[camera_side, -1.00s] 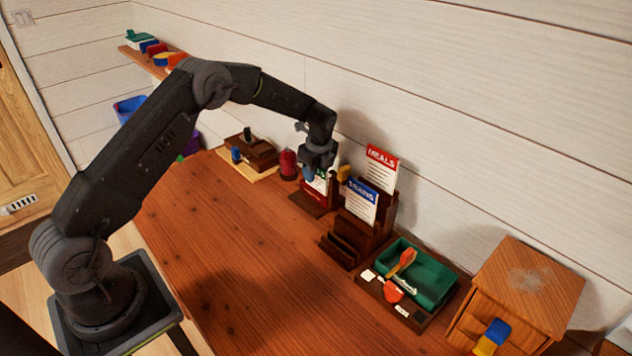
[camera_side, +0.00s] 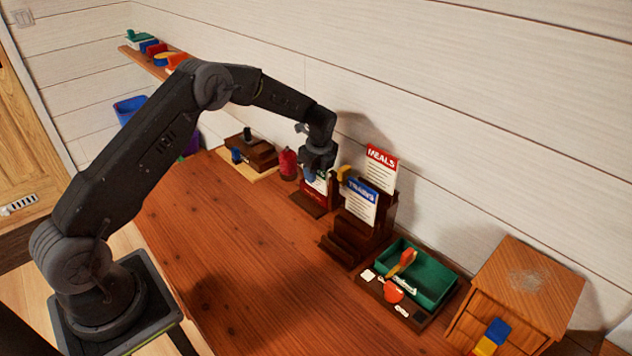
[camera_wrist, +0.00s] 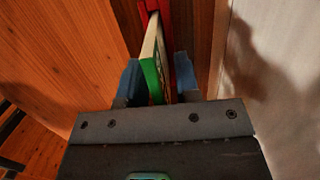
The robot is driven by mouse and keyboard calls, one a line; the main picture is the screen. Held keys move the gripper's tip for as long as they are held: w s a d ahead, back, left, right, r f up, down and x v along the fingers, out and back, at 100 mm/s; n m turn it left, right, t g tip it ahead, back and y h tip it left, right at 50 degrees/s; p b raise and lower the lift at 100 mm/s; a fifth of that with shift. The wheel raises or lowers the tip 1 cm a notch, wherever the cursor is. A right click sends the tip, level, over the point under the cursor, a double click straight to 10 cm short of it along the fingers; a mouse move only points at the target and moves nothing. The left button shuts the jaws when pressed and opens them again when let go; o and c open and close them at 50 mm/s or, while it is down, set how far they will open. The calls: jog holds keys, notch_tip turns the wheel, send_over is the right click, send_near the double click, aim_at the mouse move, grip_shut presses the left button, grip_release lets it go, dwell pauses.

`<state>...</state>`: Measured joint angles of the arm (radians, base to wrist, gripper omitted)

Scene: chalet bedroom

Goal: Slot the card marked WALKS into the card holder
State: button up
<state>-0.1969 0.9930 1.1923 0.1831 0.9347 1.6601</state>
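A card with a green edge (camera_wrist: 151,75), likely the WALKS card although its word is not readable now, stands on edge between the blue fingertips of my gripper (camera_wrist: 157,82) in the wrist view. A red piece (camera_wrist: 170,45) shows just beside and beyond it. The fingertips stand apart on both sides of the card, and I see no clear grip on it. In the side view my gripper (camera_side: 314,172) points down and hides most of the card. The brown stepped card holder (camera_side: 338,250) stands to its right, with the blue TRAINS card (camera_side: 360,203) and red MEALS card (camera_side: 381,170) upright in it.
A red cylinder (camera_side: 288,164) and a wooden stand (camera_side: 262,153) are left of my gripper. A green tray (camera_side: 432,279) and a wooden drawer box (camera_side: 525,275) are at the right. The wall is close behind. The front of the desk (camera_side: 220,240) is clear.

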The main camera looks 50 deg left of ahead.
grip_shut()
jog(key=shift+r, duration=0.15)
